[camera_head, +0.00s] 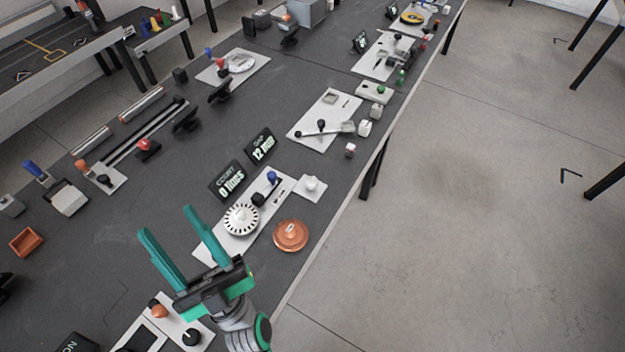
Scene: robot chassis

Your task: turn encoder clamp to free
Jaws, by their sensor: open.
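The encoder board is a white plate (206,256) on the dark bench. It carries a white slotted disc (241,219), a black knob (258,199) and a small blue-topped handle (272,178) at its far end. No label shows which of these parts is the encoder clamp. My gripper (167,221) is open and empty, with its two teal fingers spread apart. In the picture it is left of and below the slotted disc, apart from the board's parts. Its height above the bench is hard to tell.
Two displays reading COUNT 0 (227,180) and GAP 12 mm (260,147) stand behind the board. A copper disc (290,236) lies to its right, near the bench edge. A white pad with a knob (310,187) is beyond it. Bare bench lies left of my gripper.

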